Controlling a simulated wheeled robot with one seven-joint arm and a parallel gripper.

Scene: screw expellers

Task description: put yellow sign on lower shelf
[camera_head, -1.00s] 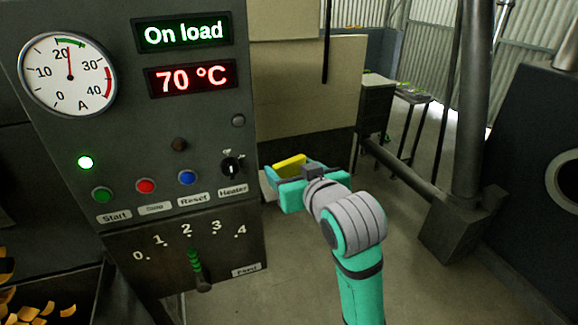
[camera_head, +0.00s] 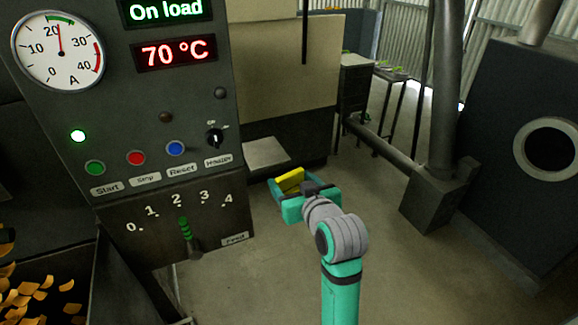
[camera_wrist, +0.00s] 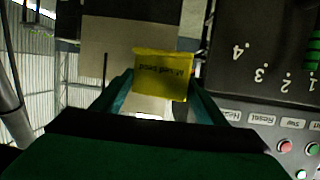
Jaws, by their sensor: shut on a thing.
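The yellow sign (camera_head: 290,180) is held by my gripper (camera_head: 284,192), to the right of the control panel. In the wrist view the yellow sign (camera_wrist: 161,76) sits between the fingers of my gripper (camera_wrist: 158,102) and carries dark lettering too small to read surely. My gripper is shut on it and holds it in the air above the floor. A pale flat surface (camera_head: 266,153) lies just beyond and to the left of the sign; I cannot tell whether it is the lower shelf.
The control panel (camera_head: 130,128) with dial, buttons and lever stands close on the left. A dark machine (camera_head: 500,150) with a round opening is on the right, by a thick post (camera_head: 445,95). Small dark tables (camera_head: 391,77) stand farther back. The floor (camera_head: 400,270) at front right is clear.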

